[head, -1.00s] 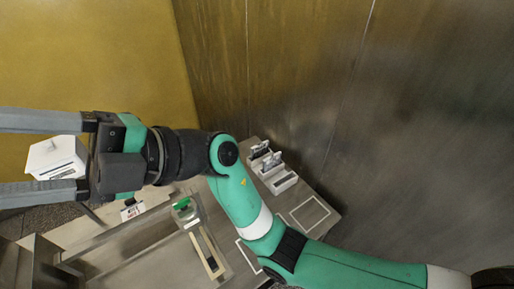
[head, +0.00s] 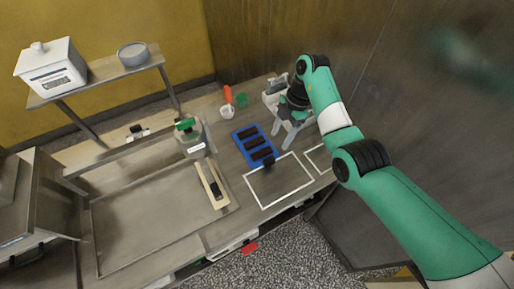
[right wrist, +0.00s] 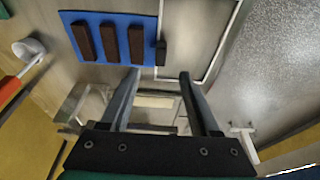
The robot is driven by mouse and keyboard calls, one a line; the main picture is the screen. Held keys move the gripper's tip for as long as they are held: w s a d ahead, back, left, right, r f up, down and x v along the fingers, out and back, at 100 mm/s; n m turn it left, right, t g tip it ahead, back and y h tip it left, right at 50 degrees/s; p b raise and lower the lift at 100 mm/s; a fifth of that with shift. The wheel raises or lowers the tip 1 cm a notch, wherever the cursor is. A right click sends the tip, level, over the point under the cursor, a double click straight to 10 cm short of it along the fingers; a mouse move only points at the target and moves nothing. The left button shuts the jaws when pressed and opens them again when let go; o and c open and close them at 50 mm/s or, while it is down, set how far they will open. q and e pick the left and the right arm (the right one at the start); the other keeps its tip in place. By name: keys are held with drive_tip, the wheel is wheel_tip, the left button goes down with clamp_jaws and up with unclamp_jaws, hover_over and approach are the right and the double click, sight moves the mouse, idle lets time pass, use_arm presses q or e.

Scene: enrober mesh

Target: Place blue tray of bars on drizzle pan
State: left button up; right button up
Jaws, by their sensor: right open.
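The blue tray (head: 239,142) lies flat on the counter in the head view, with three dark brown bars (head: 254,143) across it and a small black block (head: 269,162) at its near edge. In the right wrist view the tray (right wrist: 150,22) is at the top, with the black block (right wrist: 161,53) at its right edge. My right gripper (head: 283,136) is open and empty, beside the tray's right side. In the right wrist view its fingertips (right wrist: 158,74) are just short of the tray's edge. A white-outlined rectangle (head: 249,183) lies beside the tray; I cannot tell whether it is the drizzle pan. My left gripper is out of view.
A white cup (head: 227,112), an orange-handled tool (head: 228,94) and a green cup (head: 242,100) stand behind the tray. A pale holder (head: 272,99) is partly hidden by my right arm. A large metal machine bed (head: 145,225) fills the left. The white-outlined area is clear.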

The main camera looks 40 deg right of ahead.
drive_tip(key=b, duration=0.1)
hover_over(269, 159)
drive_tip(key=d, duration=0.2)
wheel_tip(269, 159, down, 5)
drive_tip(key=x, duration=0.1)
drive_tip(key=b+x, duration=0.1)
drive_tip(key=x, duration=0.1)
drive_tip(key=b+x, duration=0.1)
drive_tip(key=x, duration=0.1)
drive_tip(key=shift+s+a, duration=0.15)
drive_tip(key=shift+s, duration=0.15)
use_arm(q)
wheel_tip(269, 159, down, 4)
use_arm(e)
drive_tip(key=shift+r, duration=0.1)
clamp_jaws()
idle(0.3)
